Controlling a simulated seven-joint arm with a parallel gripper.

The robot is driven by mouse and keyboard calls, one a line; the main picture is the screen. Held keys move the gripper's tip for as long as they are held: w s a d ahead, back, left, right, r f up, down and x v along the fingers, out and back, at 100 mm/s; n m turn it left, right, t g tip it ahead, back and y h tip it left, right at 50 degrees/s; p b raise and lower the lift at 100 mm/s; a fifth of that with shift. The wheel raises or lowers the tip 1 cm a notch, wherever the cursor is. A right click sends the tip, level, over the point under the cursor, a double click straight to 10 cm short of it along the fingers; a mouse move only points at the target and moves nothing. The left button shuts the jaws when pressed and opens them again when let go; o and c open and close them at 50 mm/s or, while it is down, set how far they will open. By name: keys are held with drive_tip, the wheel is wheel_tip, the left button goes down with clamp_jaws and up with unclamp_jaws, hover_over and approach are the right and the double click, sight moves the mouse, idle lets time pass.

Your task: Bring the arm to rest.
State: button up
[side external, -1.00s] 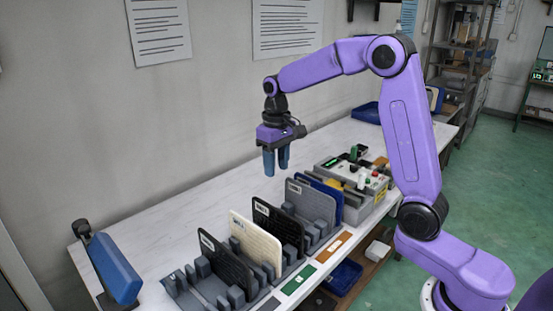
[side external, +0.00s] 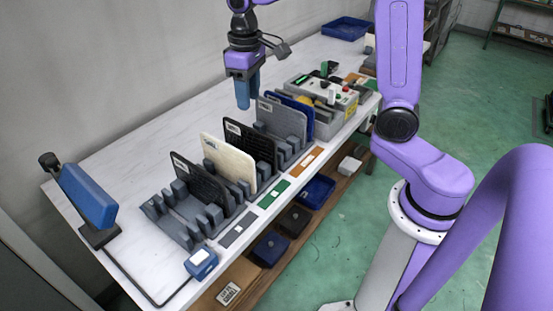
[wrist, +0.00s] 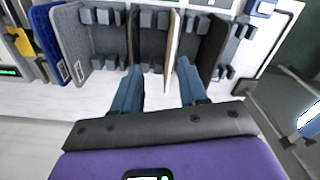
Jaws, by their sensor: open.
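My gripper (side external: 247,95) hangs above the white bench, fingers pointing down, close behind the row of upright panels in the side view. In the wrist view my gripper (wrist: 158,70) shows two blue fingers spread apart with nothing between them. The fingertips overlap the panel row there, but I see no contact. My arm's upper part is cut off by the top edge of the side view.
A control box (side external: 335,98) stands beyond. A blue lamp-like device (side external: 88,195) stands at left.

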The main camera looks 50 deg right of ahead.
drive_tip(key=s+f+n, duration=0.2)
drive_tip(key=s+n, duration=0.2)
drive_tip(key=s, duration=0.9)
drive_tip(key=s+f+n, duration=0.2)
drive_tip(key=s+n, duration=0.3)
drive_tip(key=s, duration=0.8)
drive_tip(key=shift+s+a, duration=0.2)
drive_tip(key=shift+s, duration=0.1)
drive_tip(key=shift+r, duration=0.1)
